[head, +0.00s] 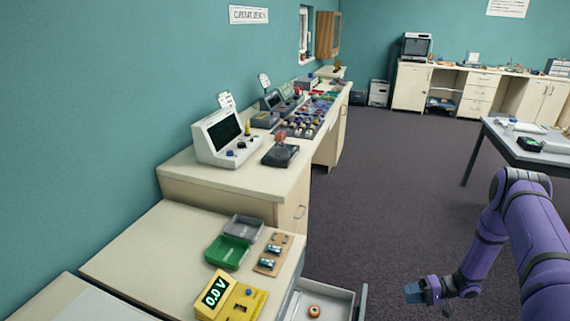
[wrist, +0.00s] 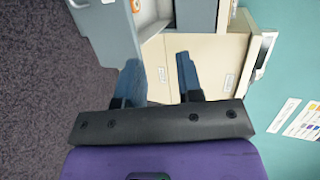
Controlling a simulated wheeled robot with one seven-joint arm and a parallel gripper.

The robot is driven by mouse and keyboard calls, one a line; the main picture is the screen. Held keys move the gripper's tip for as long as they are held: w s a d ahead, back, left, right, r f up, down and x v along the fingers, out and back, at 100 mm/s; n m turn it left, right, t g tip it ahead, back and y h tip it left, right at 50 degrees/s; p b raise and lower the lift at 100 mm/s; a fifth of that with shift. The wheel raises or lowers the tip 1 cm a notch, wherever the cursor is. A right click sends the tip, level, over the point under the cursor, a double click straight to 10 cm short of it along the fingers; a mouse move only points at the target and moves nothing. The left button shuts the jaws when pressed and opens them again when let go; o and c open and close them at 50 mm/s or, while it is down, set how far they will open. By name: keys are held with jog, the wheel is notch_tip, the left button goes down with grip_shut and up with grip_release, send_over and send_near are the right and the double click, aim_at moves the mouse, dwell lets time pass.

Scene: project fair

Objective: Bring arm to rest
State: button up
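My purple arm (head: 518,220) reaches in from the right in the head view and bends down over the floor. My gripper (head: 412,293) hangs in free space to the right of an open drawer (head: 338,297). In the wrist view the two blue fingers of my gripper (wrist: 160,75) stand apart with nothing between them. The drawer also shows in the wrist view (wrist: 105,35), beyond the fingers. An orange and white round item (head: 314,311) lies in the drawer.
The counter beside the drawer holds a yellow voltmeter (head: 230,298), a green tray (head: 227,251), a grey tray (head: 243,228) and a wooden battery board (head: 273,253). Consoles (head: 225,137) stand on the farther counter. A grey table (head: 520,150) is at right. The dark carpet (head: 390,190) between is clear.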

jog(key=a+r+n+g+h, duration=0.1)
jog(key=a+r+h, duration=0.1)
jog(key=r, duration=1.2)
jog(key=a+r+n+g+h, duration=0.1)
jog(key=a+r+h, duration=0.2)
jog(key=r, duration=1.2)
jog(key=a+r+n+g+h, duration=0.1)
jog(key=a+r+h, duration=0.1)
jog(key=r, duration=1.2)
jog(key=s+a+r+t+h, duration=0.1)
jog(key=s+a+r+h, duration=0.1)
jog(key=s+r, duration=0.5)
jog(key=s+a+r+t+h, duration=0.1)
jog(key=s+a+r+h, duration=0.15)
jog(key=s+r, duration=0.4)
jog(key=s+a+r+m+t+h, duration=0.1)
jog(key=s+r+t, duration=0.4)
jog(key=s, duration=0.9)
notch_tip(320, 180, up, 2)
jog(key=shift+a+r+h, duration=0.1)
jog(key=shift+a+h, duration=0.05)
jog(key=shift+h, duration=0.6)
